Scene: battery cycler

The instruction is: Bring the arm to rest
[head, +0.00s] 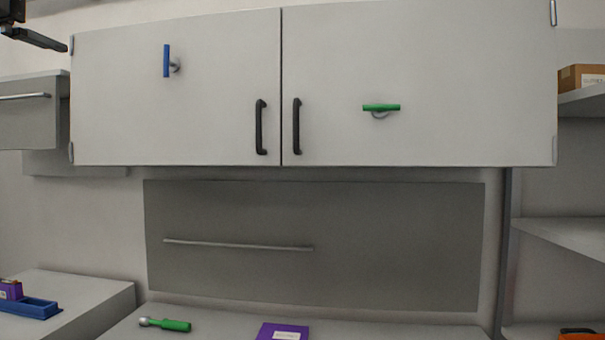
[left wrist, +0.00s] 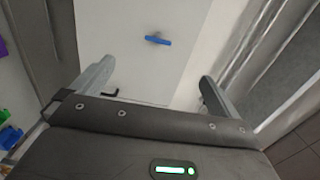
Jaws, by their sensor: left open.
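My left gripper (head: 38,40) shows only in part at the top left corner of the head view, in front of the upper left of the wall cabinet. In the left wrist view the left gripper (left wrist: 157,70) is open, its two fingers wide apart with nothing between them. Beyond the fingers is a pale cabinet door with a blue handle (left wrist: 158,40). The same blue handle (head: 167,61) stands upright on the left cabinet door in the head view. My right gripper is in neither view.
The two-door cabinet (head: 215,110) is shut, with black pulls and a green handle (head: 381,107) on the right door. Below, a green-handled tool (head: 170,325) and a purple box (head: 282,332) lie on the counter. Shelves (head: 570,235) stand at right.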

